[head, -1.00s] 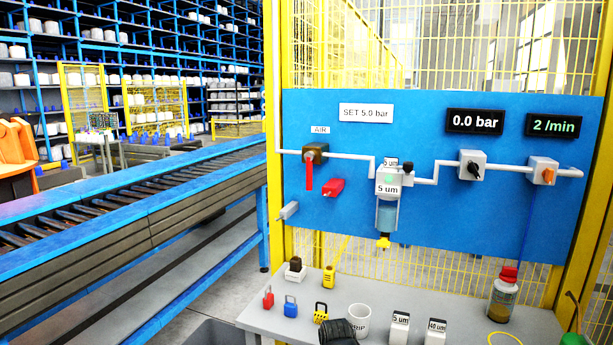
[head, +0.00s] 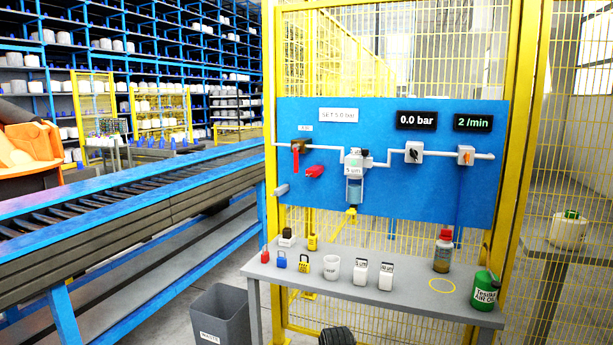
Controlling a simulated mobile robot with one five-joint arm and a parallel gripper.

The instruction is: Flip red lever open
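The red lever (head: 296,159) hangs straight down from a brass-brown valve (head: 297,146) at the left of the blue panel (head: 400,196). The valve sits in the white air pipe, under a small label. Another red piece (head: 314,171) sticks out of the panel just right of the lever, apart from it. The pressure display (head: 416,120) reads 0.0 bar. My gripper's fingers do not show. Only a dark ribbed part, likely of my arm, shows at the bottom edge, well below the panel and away from the lever.
A grey table (head: 345,287) below the panel holds padlocks, a cup (head: 331,265), small white boxes, a bottle (head: 443,251) and a green can (head: 485,290). A grey waste bin (head: 221,315) stands at its left. A conveyor (head: 120,215) runs along the left. Yellow mesh fencing stands behind.

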